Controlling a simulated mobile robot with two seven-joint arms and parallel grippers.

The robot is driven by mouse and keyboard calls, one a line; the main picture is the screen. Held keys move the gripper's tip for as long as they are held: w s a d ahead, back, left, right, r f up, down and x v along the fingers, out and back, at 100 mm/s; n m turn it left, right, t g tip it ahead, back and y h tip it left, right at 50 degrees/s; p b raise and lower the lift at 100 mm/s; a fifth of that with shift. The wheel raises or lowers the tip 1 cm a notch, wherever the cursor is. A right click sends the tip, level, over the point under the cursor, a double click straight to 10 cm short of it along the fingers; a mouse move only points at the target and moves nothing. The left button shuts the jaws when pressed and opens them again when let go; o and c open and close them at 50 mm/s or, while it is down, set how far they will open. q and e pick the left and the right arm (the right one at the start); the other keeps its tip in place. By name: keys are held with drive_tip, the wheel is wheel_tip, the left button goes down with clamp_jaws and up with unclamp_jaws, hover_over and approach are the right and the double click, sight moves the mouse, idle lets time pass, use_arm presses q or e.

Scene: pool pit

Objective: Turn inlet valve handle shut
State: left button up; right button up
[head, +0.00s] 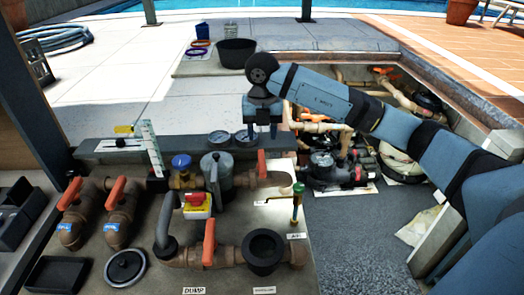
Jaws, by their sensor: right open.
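Several brown pipe valves with orange handles stand on the grey panel; I cannot read which is labelled inlet. One orange handle (262,165) stands upright on the pipe at the back right, just below my right gripper (262,133). That gripper points down and is open, with no object visible in it; whether it touches the handle is unclear. Two orange handles at the left (70,193) and (115,193) lean on elbow valves with blue tags. Another orange handle (210,242) stands upright at the front, above a DUMP label (193,291). My left gripper is out of view.
An open pit with pipes and a pump (335,168) lies to the right.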

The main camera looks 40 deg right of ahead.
wheel_tip(320, 180, up, 4)
drive_tip(key=shift+f, duration=0.2)
idle(0.5)
